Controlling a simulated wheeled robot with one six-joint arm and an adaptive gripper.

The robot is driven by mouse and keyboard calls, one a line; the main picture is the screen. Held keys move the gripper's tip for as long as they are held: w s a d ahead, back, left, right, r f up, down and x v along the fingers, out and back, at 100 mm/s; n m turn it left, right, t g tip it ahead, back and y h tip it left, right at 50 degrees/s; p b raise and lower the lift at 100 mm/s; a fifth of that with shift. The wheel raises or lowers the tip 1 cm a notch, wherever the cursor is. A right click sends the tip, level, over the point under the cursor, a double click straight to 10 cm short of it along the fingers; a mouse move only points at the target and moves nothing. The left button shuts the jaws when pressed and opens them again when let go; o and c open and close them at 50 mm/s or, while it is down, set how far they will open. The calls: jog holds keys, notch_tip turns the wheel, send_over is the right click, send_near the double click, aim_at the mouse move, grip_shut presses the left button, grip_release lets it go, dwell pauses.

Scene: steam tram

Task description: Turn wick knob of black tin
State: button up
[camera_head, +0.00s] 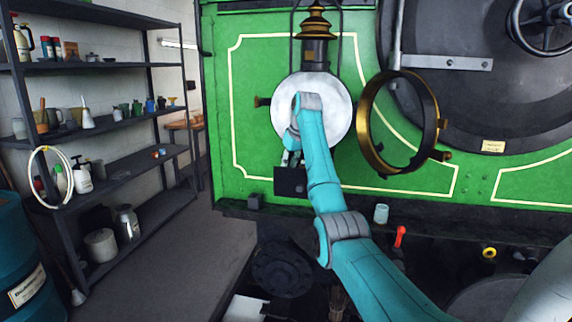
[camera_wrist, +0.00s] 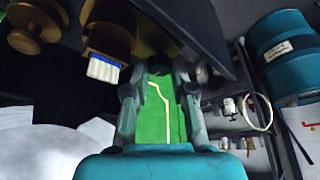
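The black tin (camera_head: 290,181) is a small dark box at the foot of the tram's round lamp, below my wrist in the head view. In the wrist view a round brass knob (camera_wrist: 36,27) is at the top left. Beside it is a brass burner (camera_wrist: 108,38) with a white, blue-edged wick (camera_wrist: 103,68). My gripper (camera_wrist: 156,93) is open, its two fingers apart with only green panel showing between them. The knob and burner lie left of the fingers in that view, apart from them. In the head view my gripper (camera_head: 291,158) is mostly hidden by my wrist.
The lamp's white reflector (camera_head: 337,112) is behind my wrist, and its brass-rimmed door (camera_head: 434,128) stands open at right. A ledge (camera_head: 352,207) below holds a pale cup (camera_head: 381,213) and red-handled item (camera_head: 400,236). Shelves (camera_head: 110,128) and a teal drum (camera_head: 20,255) stand left.

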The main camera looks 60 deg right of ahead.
jog(key=shift+m, duration=0.3)
grip_shut()
jog(key=m+h, duration=0.1)
jog(key=m, duration=0.1)
jog(key=m+g+h, duration=0.1)
jog(key=m, duration=0.2)
jog(key=shift+w+a, duration=0.15)
jog(key=shift+a, duration=0.05)
jog(key=m+g, duration=0.1)
jog(key=m, duration=0.2)
jog(key=m+g+h, duration=0.1)
jog(key=m, duration=0.2)
jog(key=shift+w, duration=0.1)
jog(key=shift+m, duration=0.3)
jog(key=o, duration=0.7)
grip_release()
notch_tip(320, 180, up, 10)
jog(key=shift+w+a+r, duration=0.1)
